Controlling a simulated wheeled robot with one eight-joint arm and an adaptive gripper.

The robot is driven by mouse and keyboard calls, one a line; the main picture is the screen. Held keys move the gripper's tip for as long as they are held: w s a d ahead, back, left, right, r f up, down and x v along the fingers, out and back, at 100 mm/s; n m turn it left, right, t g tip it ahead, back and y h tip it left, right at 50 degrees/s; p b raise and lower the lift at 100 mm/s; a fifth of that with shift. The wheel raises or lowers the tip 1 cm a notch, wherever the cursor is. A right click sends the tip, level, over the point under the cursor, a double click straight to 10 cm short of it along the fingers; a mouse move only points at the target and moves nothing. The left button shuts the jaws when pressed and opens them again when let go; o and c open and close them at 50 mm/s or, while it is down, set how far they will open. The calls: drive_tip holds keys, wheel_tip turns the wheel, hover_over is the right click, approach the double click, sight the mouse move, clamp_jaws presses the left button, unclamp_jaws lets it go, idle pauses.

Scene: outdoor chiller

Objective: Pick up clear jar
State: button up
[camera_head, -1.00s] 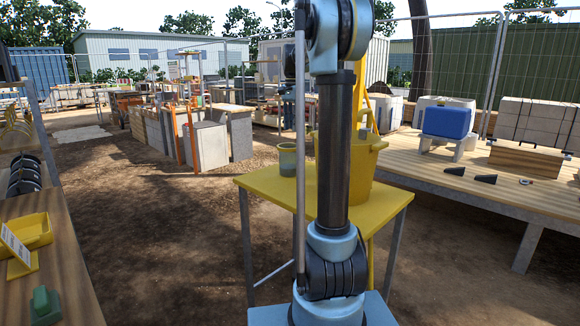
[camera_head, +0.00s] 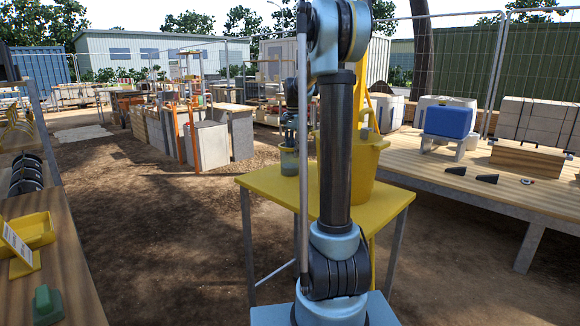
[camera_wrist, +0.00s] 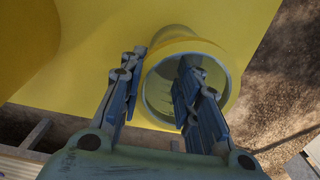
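The clear jar (camera_head: 289,164) stands upright on the yellow table (camera_head: 258,183), left of a yellow bucket (camera_head: 366,160). In the wrist view its round open mouth (camera_wrist: 158,88) faces the camera, and the yellow of the table tints it. My gripper (camera_wrist: 162,62) is open above the jar. Its left finger appears outside the left rim, and its right finger overlaps the mouth, seemingly over or inside it. I cannot tell whether either finger touches the jar. In the head view my gripper (camera_head: 289,130) is just above the jar, partly hidden by my arm.
The yellow bucket stands close to the jar's right, partly behind my arm. A wooden deck (camera_head: 405,168) to the right carries a blue container (camera_head: 448,121). A wooden bench (camera_head: 70,245) at the left holds a yellow tray (camera_head: 38,228) and a green block (camera_head: 46,303). Bare ground lies between.

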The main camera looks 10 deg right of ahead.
sight(295, 174)
drive_tip(key=shift+s+d+f, duration=0.15)
drive_tip(key=shift+f, duration=1.4)
drive_tip(key=shift+s+d+f, duration=0.1)
drive_tip(key=shift+s+f, duration=0.05)
drive_tip(key=shift+f, duration=1.4)
clamp_jaws()
